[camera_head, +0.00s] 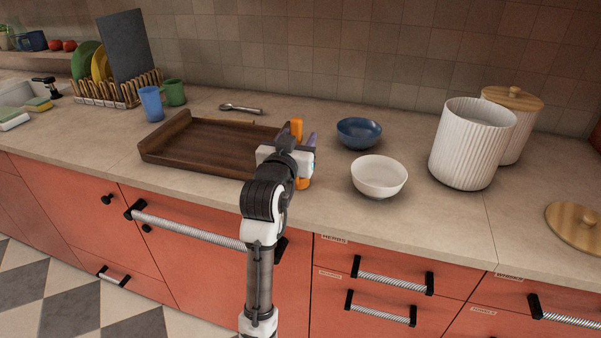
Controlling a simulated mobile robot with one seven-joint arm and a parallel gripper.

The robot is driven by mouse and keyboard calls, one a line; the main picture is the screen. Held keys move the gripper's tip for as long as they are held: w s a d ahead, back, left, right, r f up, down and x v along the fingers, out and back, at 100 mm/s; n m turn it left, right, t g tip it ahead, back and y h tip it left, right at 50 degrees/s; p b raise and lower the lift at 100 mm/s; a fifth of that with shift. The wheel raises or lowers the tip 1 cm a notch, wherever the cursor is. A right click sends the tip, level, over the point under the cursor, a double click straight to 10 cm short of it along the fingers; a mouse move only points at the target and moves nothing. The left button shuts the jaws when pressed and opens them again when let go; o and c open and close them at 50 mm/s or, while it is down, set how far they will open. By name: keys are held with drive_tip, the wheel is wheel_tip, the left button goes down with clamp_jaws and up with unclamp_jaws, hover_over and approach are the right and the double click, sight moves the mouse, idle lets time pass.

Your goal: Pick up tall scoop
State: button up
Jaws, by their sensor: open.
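My gripper (292,152) is over the counter at the right end of the brown tray, pointing away from the camera. Its jaws are open, with the fingertips mostly hidden by the wrist. An orange object (297,127) shows above the hand, with more orange below it. A metal utensil with a rounded end (240,109) lies flat behind the tray, away from my gripper.
The wooden tray (160,155) is empty. A blue bowl (359,132) and white bowl (379,177) stand right of my gripper. A ribbed white canister (470,150) is open; another has a wooden lid (512,98). A loose lid (577,226) lies right. Blue and green cups (151,103) stand left.

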drive_tip(key=shift+x, duration=0.9)
drive_tip(key=shift+c, duration=0.2)
clamp_jaws()
drive_tip(key=shift+r, duration=0.15)
